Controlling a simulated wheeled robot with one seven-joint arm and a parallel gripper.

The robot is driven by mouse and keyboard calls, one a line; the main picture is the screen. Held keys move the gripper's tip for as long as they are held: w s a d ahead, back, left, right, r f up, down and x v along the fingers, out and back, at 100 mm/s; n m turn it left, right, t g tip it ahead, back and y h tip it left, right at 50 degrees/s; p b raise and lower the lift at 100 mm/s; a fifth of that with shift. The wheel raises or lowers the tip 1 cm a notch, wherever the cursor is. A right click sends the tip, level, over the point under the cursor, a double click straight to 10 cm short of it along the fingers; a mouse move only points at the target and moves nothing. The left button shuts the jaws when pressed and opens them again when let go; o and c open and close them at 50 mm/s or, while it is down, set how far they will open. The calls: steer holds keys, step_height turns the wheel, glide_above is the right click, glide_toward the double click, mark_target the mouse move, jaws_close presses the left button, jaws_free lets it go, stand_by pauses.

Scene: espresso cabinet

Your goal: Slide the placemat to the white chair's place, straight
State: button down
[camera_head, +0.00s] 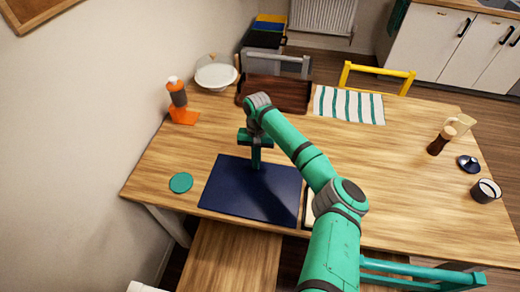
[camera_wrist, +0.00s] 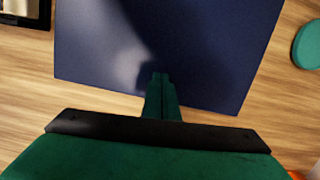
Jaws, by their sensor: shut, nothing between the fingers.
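A dark navy placemat (camera_head: 250,195) lies near the table's front left edge, slightly turned relative to that edge. It also fills much of the wrist view (camera_wrist: 100,45). My gripper (camera_head: 256,165) points down over the placemat's far edge, near its middle. In the wrist view its fingers (camera_wrist: 160,80) are together and empty, with the tips just inside that edge. I cannot tell whether they press on the mat. A small white piece (camera_head: 145,288) shows at the bottom left; I cannot tell whether it is the white chair.
A green coaster (camera_head: 181,183) lies left of the mat, and a dark-framed item (camera_head: 308,208) close to its right. A brown tray (camera_head: 275,93), orange bottle (camera_head: 177,93) and striped mat (camera_head: 348,104) stand farther back. A yellow chair (camera_head: 377,73) is behind. The table's right middle is clear.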

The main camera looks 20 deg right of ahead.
steer(key=shift+w+d, duration=0.55)
steer(key=shift+w, duration=0.35)
steer(key=shift+w+d, duration=0.6)
steer(key=shift+w, duration=0.3)
steer(key=shift+w+d, duration=0.55)
steer(key=shift+w, duration=0.35)
